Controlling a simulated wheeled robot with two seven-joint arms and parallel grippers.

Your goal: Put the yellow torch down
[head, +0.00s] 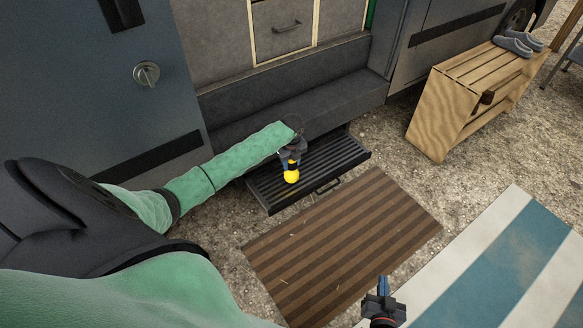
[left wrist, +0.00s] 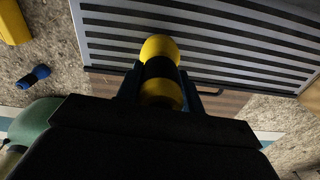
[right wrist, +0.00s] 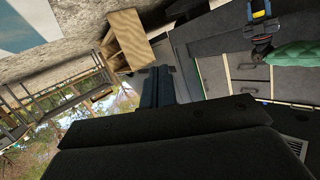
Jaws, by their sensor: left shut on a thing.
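The yellow torch (head: 291,176) has a yellow head and a dark band. My left gripper (head: 292,160) is shut on it and holds it over the black ribbed step (head: 325,166) below the van's doorway. In the left wrist view the torch (left wrist: 160,50) sits between the two fingers, with the striped step (left wrist: 220,40) beyond it. Whether the torch touches the step I cannot tell. My right gripper (head: 383,287) is at the bottom of the head view, away from the torch. Its fingers (right wrist: 158,85) are together with nothing between them in the right wrist view.
A brown striped mat (head: 340,245) lies on the gravel in front of the step. A blue and white striped rug (head: 490,265) is to its right. A wooden slatted crate (head: 440,110) with grey slippers (head: 515,45) on top stands at the right. The van door (head: 100,90) is at the left.

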